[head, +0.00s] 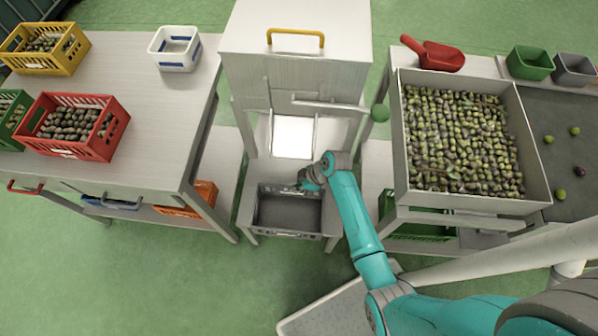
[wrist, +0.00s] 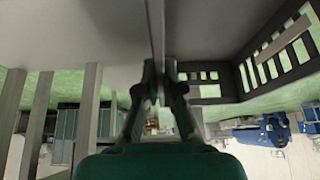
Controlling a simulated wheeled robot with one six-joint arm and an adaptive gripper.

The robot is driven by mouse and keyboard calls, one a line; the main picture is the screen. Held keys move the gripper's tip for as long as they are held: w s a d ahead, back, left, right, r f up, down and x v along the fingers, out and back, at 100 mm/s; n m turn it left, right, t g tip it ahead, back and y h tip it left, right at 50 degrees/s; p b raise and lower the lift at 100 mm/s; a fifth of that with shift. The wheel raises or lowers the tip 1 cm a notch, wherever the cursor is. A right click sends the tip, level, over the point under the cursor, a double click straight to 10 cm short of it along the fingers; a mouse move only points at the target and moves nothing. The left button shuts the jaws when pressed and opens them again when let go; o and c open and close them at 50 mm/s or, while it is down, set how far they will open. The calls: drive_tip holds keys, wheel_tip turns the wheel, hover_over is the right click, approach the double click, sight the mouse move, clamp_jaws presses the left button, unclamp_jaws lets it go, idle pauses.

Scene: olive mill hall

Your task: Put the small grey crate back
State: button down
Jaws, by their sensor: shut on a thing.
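The small grey crate (head: 290,234) is empty and sits low on the stand below the pale metal machine, in the middle of the head view. My gripper (head: 309,184) is at its far right rim. In the wrist view my gripper's fingers (wrist: 161,75) are shut on the thin upright edge of a crate wall, and the slotted crate side (wrist: 275,52) shows at the right. The fingers and arm hide part of the crate's rim. Whether the crate's bottom rests fully on the stand I cannot tell.
The machine (head: 296,50) with a yellow handle (head: 295,38) rises behind. At left a table (head: 120,150) bears a red crate (head: 98,145), a yellow crate and a white bin (head: 176,62). At right stands an olive-filled tray (head: 470,203).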

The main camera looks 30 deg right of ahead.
drive_tip(key=w+d+f, duration=0.3)
drive_tip(key=w+d, duration=0.1)
drive_tip(key=w, duration=0.2)
drive_tip(key=shift+w+d+f, duration=0.15)
drive_tip(key=shift+w+f, duration=0.05)
drive_tip(key=shift+f, duration=0.05)
idle(0.3)
drive_tip(key=c, duration=1.3)
unclamp_jaws()
drive_tip(key=shift+f, duration=0.15)
drive_tip(key=v, duration=1.2)
